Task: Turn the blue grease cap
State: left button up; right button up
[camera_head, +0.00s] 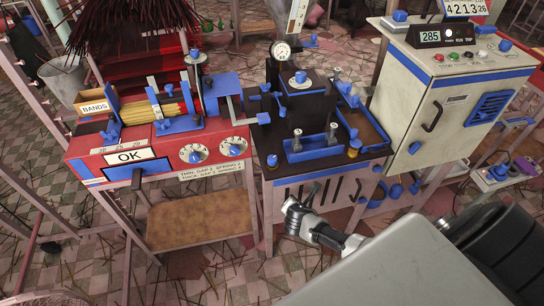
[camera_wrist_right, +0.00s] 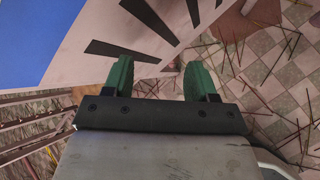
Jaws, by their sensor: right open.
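Several blue knobs and caps sit on the extruder bench; I cannot tell which is the grease cap. One round blue knob (camera_head: 272,161) is at the bench's front left corner, and another blue knob (camera_head: 395,191) is at its lower right. My right gripper (camera_head: 290,207) is in front of the slotted lower front panel (camera_head: 285,192), below the bench top. In the right wrist view its two green fingers (camera_wrist_right: 160,83) are apart with nothing between them, facing the pale panel with dark slots (camera_wrist_right: 130,45). No blue cap shows between the fingers. My left gripper is in neither view.
A red machine (camera_head: 140,160) with dials and an OK sign stands left of the bench. A grey control cabinet (camera_head: 430,110) stands to the right. Thin sticks lie scattered on the tiled floor (camera_head: 200,270). A wooden shelf (camera_head: 200,222) is low at the left.

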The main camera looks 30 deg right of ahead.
notch_tip(320, 180, up, 5)
jog(key=s+n+t+y, duration=0.3)
jog(key=n, duration=0.2)
jog(key=n+t+y+p, duration=0.15)
jog(key=n+t, duration=0.25)
jog(key=n, duration=0.4)
send_near(274, 161)
jog(key=w, duration=0.1)
jog(key=shift+g, duration=0.3)
jog(key=b+x, duration=0.1)
jog(key=x, duration=0.9)
jog(key=shift+w+d, duration=0.15)
jog(key=shift+w, duration=0.25)
jog(key=c, duration=0.9)
